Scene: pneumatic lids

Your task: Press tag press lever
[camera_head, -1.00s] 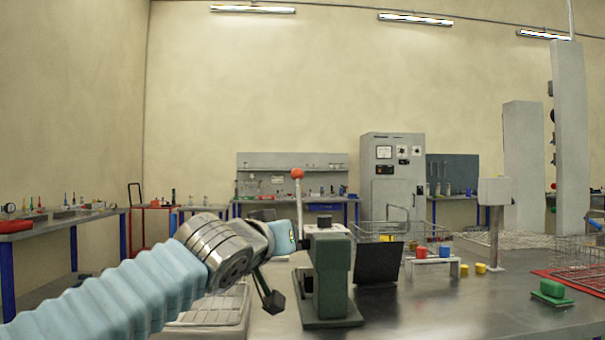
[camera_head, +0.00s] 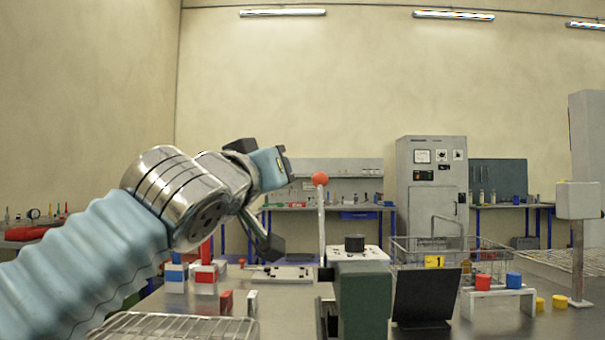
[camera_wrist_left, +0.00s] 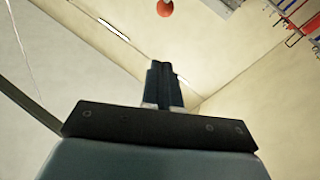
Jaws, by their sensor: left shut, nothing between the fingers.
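The tag press (camera_head: 363,302) is a dark green body on the metal table, near the middle of the head view, with a black round cap (camera_head: 354,243) on top. Its lever (camera_head: 321,225) stands upright at the press's left side and ends in a red ball knob (camera_head: 320,179). The knob also shows at the top of the left wrist view (camera_wrist_left: 165,8), beyond the fingertips. My left gripper (camera_head: 287,166) is left of the knob at about its height, with a visible gap in the head view. Its dark fingers (camera_wrist_left: 165,82) are shut and empty. My right gripper is not in view.
A black plate (camera_head: 426,295) stands right of the press. Behind it is a wire basket (camera_head: 437,245) with a yellow tag. Red and blue pieces sit on a small white stand (camera_head: 498,301). A wire rack (camera_head: 175,327) lies at the front left below my arm.

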